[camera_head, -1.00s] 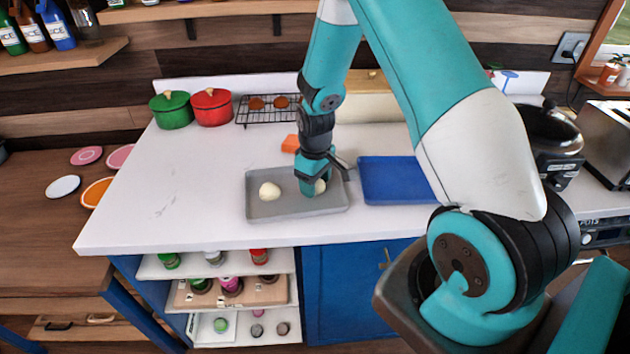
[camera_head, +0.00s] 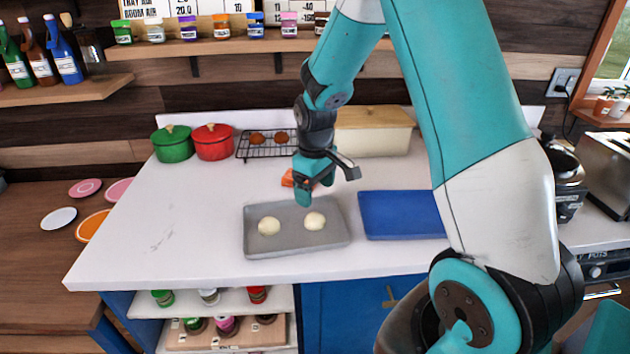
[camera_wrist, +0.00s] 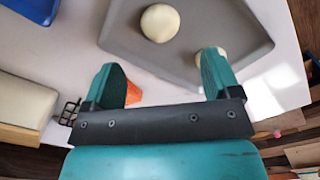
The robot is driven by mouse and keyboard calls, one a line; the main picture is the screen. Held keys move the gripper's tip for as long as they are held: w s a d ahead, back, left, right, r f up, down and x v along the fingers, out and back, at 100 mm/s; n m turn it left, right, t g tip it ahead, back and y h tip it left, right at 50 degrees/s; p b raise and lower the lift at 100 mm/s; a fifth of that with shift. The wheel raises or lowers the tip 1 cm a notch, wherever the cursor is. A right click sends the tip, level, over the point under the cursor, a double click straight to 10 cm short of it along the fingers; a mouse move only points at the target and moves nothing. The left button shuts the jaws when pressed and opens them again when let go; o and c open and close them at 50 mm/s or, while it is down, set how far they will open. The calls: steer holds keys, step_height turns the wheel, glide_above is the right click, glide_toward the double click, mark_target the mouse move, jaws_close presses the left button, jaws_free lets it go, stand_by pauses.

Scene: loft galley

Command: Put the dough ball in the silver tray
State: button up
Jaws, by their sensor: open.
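The silver tray (camera_head: 290,245) lies on the white counter, and it also shows at the top of the wrist view (camera_wrist: 195,55). Two pale dough balls rest in it, apart from each other: a left one (camera_head: 268,226) and a right one (camera_head: 315,221). In the wrist view one dough ball (camera_wrist: 160,23) is in full sight and the other (camera_wrist: 222,58) is partly hidden behind a finger. My gripper (camera_head: 314,192) is open and empty, raised above the tray's back edge, touching neither ball.
A blue tray (camera_head: 400,215) lies to the right. An orange object (camera_head: 288,178) sits behind the silver tray, partly hidden by my gripper. A wire rack (camera_head: 262,147), green pot (camera_head: 173,144), red pot (camera_head: 213,141) and cream box (camera_head: 372,133) stand behind. The counter's left side is clear.

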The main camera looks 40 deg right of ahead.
steer(key=s+a+r+n+y, duration=0.1)
steer(key=s+a+r, duration=0.4)
steer(key=a+r, duration=0.55)
steer(key=s+a+r+n+y, duration=0.1)
steer(key=s+a+r, duration=0.1)
steer(key=s+a, duration=0.4)
steer(key=s+a+r+n+y, duration=0.1)
steer(key=s+a+r+y, duration=0.1)
steer(key=s+a, duration=0.4)
steer(key=s+r, duration=0.1)
steer(key=s, duration=0.4)
steer(key=shift+s+a+n, duration=0.15)
steer(key=shift+a+n, duration=0.05)
steer(key=shift+n, duration=0.1)
